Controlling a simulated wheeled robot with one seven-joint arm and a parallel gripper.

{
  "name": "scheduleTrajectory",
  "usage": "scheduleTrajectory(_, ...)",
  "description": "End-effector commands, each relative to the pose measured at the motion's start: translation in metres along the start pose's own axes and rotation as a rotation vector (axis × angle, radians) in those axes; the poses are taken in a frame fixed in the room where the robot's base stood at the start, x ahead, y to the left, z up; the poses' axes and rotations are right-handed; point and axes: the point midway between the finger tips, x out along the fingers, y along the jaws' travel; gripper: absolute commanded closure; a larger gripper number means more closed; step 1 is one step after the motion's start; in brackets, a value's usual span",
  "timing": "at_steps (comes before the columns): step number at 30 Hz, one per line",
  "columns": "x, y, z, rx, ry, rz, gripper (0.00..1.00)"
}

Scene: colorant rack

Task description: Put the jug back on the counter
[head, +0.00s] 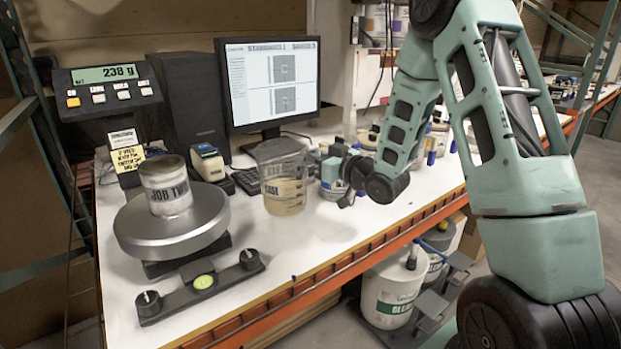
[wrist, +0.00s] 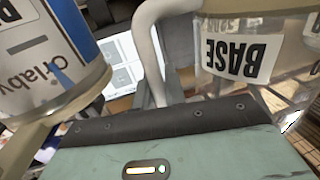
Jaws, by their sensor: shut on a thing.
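My gripper (head: 322,172) reaches in from the right and is shut on the jug's handle. In the wrist view, the pale handle (wrist: 150,45) runs down between the fingers of my gripper (wrist: 160,92). The jug body (wrist: 285,70) is to the right there, with its label upside down.
A JOB TWO can (head: 168,188) stands on the round scale pan (head: 170,232) at left; the display (head: 105,85) reads 238 g. A monitor (head: 268,80) and keyboard (head: 248,180) are behind the jug. Several containers stand at right.

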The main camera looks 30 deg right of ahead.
Motion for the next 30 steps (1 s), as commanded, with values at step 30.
scheduleTrajectory(30, 0.000, 0.001, 0.048, -0.001, 0.001, 0.000, 0.66)
